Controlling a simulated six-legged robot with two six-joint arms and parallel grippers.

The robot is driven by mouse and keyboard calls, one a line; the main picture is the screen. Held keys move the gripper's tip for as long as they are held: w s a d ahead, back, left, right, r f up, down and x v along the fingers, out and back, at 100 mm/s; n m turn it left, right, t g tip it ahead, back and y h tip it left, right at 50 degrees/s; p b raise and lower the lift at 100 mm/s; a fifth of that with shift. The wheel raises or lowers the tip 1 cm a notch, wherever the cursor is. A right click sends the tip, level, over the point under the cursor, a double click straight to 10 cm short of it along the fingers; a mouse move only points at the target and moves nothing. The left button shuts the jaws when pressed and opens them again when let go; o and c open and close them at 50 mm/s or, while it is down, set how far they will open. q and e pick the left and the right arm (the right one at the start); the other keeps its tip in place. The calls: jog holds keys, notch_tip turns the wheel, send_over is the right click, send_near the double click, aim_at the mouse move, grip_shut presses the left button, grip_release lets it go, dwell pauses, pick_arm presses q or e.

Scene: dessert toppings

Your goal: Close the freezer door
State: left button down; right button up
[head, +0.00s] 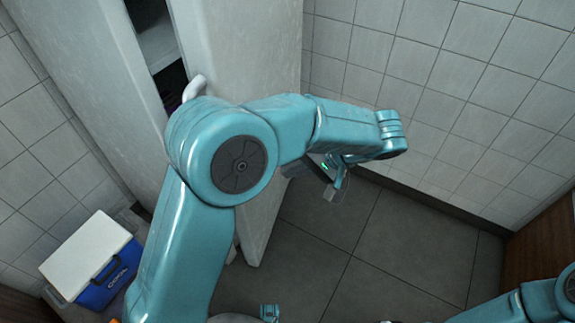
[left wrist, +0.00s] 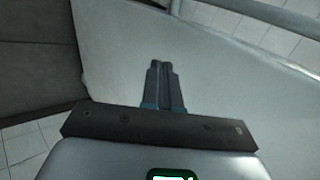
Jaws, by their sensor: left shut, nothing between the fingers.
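The white freezer door (head: 245,45) stands open, swung out from the white freezer (head: 100,70), whose dark interior shows in a narrow gap. A pale handle piece (head: 194,88) shows at the door's edge beside my left arm. My left gripper (head: 333,192) is to the right of the door, below my raised forearm. In the left wrist view its fingers (left wrist: 163,75) are shut and empty, in front of the broad white door panel (left wrist: 225,70). I cannot tell whether they touch it. My left arm hides part of the door. My right gripper is not in view.
A blue cooler with a white lid (head: 105,285) stands on the floor at lower left. The grey tiled floor (head: 400,240) right of the door is clear. A tiled wall (head: 450,90) bounds the right, with a brown wooden surface (head: 545,240) at the right edge.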

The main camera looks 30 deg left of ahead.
pick_arm(q)
jog(key=s+a+f+b, duration=0.1)
jog(key=a+f, duration=0.3)
jog(key=a, duration=0.4)
jog(key=shift+s+a+f+b, duration=0.2)
jog(key=shift+b, duration=0.3)
